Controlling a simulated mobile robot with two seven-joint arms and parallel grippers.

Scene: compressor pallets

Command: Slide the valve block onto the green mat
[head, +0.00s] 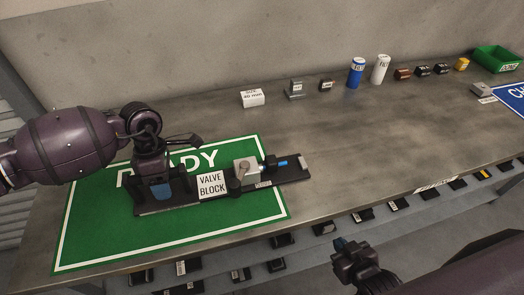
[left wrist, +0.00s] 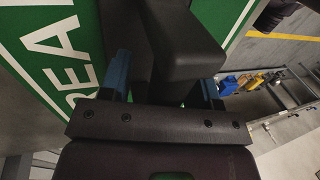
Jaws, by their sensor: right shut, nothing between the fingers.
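The valve block (head: 246,171) is a grey block with a white "VALVE BLOCK" label, on a long dark base (head: 293,168). Most of the base lies over the green mat (head: 90,240), marked "READY"; its right end reaches past the mat's right edge. My left gripper (head: 160,188) is low at the base's left end. In the left wrist view its blue fingers (left wrist: 163,85) stand apart, with a dark bar partly hiding the space between them; I cannot tell whether they grip it. My right gripper (head: 352,258) is shut and empty in front of the table's edge.
A white labelled box (head: 252,98), small grey and dark parts, a blue can (head: 355,73) and a white can (head: 380,69) stand along the back. A green bin (head: 497,59) and a blue mat (head: 512,97) are at the right. The tabletop right of the base is clear.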

